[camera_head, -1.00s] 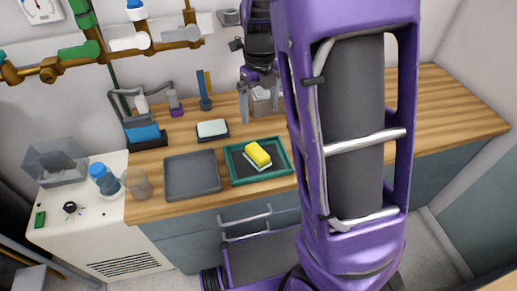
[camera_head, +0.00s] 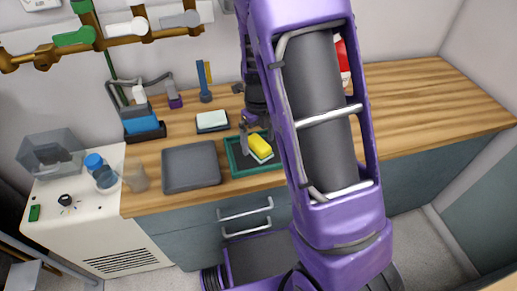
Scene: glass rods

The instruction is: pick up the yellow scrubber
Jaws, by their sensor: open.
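The yellow scrubber (camera_head: 260,144) has a pale base and rests in the green-rimmed tray (camera_head: 232,158) on the wooden counter. My gripper (camera_head: 257,138) is low over the tray, at the scrubber. One finger shows beside the scrubber's left end; the other is hard to make out. The jaws are open, and I cannot tell whether they touch the scrubber. My arm hides the right side of the tray.
A grey tray (camera_head: 191,167) lies just left of the green tray. A pale sponge on a dark dish (camera_head: 212,121) sits behind. A blue brush (camera_head: 204,82) stands farther back. The wooden counter (camera_head: 430,115) is clear at right.

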